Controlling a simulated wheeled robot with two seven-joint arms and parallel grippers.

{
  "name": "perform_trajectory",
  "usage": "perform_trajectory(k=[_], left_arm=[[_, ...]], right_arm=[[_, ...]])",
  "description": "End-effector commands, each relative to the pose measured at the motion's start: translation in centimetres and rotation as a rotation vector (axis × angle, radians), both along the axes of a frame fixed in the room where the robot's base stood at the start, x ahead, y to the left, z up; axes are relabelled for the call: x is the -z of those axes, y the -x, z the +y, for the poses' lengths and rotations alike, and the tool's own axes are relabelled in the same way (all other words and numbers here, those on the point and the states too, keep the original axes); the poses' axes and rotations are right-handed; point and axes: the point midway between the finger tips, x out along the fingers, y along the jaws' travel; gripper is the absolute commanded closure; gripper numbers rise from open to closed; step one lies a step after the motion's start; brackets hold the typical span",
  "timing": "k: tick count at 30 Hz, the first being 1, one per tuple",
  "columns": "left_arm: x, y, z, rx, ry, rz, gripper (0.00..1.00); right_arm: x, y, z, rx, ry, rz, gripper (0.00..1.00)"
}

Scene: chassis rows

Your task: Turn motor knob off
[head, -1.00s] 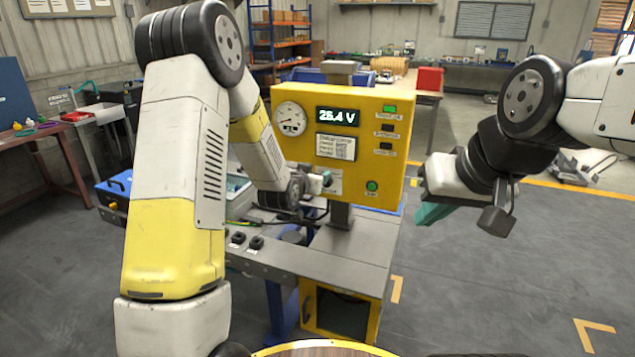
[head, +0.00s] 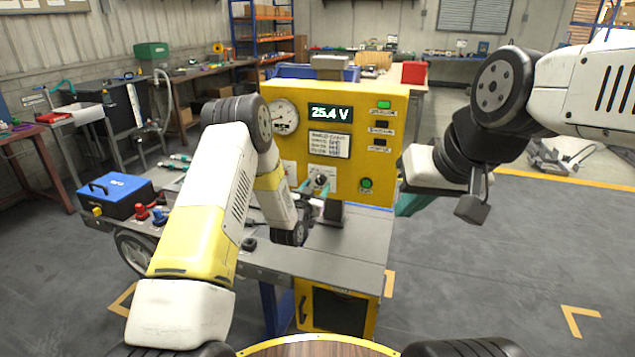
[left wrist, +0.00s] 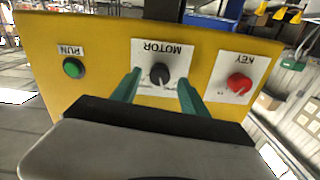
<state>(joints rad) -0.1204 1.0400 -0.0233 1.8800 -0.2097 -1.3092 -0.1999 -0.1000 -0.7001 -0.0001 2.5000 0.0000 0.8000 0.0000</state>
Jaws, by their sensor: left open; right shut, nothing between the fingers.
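The motor knob (left wrist: 160,74) is a black dial with a pale pointer on a white MOTOR label, upside down in the left wrist view. It is on the yellow panel (head: 390,110), where the dark knob (head: 320,180) also shows in the head view. My left gripper (left wrist: 158,79) is open, with its green fingers on either side of the knob; I cannot tell whether they touch it. In the head view the left gripper (head: 309,206) is partly hidden by my own wrist. My right gripper (head: 408,203) is shut and empty, right of the panel.
A red KEY knob (left wrist: 239,83) and a green RUN button (left wrist: 73,68) flank the motor knob. The panel display (head: 331,113) reads 25.4 V. A blue case (head: 116,194) stands on the bench at left. Open floor lies to the right.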

Motion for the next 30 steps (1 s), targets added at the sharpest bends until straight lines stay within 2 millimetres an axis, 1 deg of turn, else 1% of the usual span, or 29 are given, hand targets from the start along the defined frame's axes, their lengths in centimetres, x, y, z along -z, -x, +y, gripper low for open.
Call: perform_trajectory(k=[1,4,12,20,30], left_arm=[[0.0,-0.44,-0.19,0.0,0.0,0.0,0.48],[-0.03,-0.96,-0.35,0.0,0.0,0.0,0.48],[-0.03,-1.1,-0.39,0.0,0.001,0.001,0.48],[-0.04,-1.1,-0.38,0.0,0.001,0.001,0.99],[-0.02,-1.09,-0.33,0.0,0.034,0.012,1.0]], right_arm=[[0.0,0.0,0.0,0.0,0.0,0.0,1.0],[0.0,0.0,0.0,0.0,0.0,0.0,1.0],[0.0,0.0,0.0,0.0,0.0,0.0,1.0],[0.0,0.0,0.0,0.0,0.0,0.0,1.0],[0.0,0.0,0.0,0.0,0.0,0.0,1.0]])
